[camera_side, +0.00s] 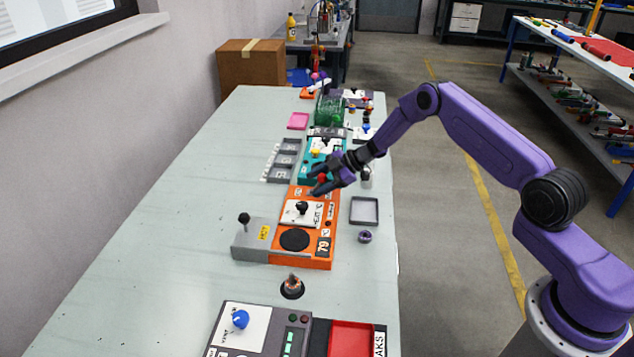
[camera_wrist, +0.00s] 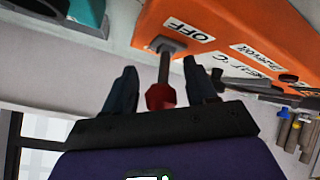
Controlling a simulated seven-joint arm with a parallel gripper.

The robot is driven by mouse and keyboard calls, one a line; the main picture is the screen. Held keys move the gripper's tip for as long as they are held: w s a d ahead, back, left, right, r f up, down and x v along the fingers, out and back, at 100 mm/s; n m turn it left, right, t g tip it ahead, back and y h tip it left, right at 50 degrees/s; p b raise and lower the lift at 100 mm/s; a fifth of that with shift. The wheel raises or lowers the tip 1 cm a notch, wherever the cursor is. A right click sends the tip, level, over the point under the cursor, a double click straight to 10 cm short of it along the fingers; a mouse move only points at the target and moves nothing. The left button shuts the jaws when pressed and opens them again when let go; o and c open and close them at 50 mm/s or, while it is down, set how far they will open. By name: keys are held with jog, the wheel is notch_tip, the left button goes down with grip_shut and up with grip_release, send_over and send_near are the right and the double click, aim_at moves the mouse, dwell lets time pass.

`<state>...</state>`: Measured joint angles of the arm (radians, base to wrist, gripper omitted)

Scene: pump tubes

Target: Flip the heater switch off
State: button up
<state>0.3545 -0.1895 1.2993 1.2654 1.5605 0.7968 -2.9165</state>
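The orange heater box (camera_side: 318,248) stands on the table in the side view, with a white plate and black lever (camera_side: 302,207) on top and a round black disc nearer the camera. In the wrist view, the orange box (camera_wrist: 225,14) fills the top right. A switch (camera_wrist: 162,68) with a grey stem and red tip sticks out of it beside the "OFF" label (camera_wrist: 188,29). My gripper (camera_wrist: 160,85) is open, with one finger on each side of the switch and visible gaps. In the side view, my gripper (camera_side: 315,186) is over the box's far end, by a red knob (camera_side: 322,178).
A grey block with a black lever (camera_side: 244,219) adjoins the box on the left. A grey tray (camera_side: 364,211) lies to the right. A teal unit (camera_side: 308,173) stands beyond it, and a panel with a blue knob (camera_side: 240,319) stands nearer. The table's left side is clear.

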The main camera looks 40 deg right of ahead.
jog(key=shift+a+r, duration=0.1)
jog(key=shift+a, duration=0.05)
jog(key=v, duration=1.7)
jog(key=shift+s, duration=0.1)
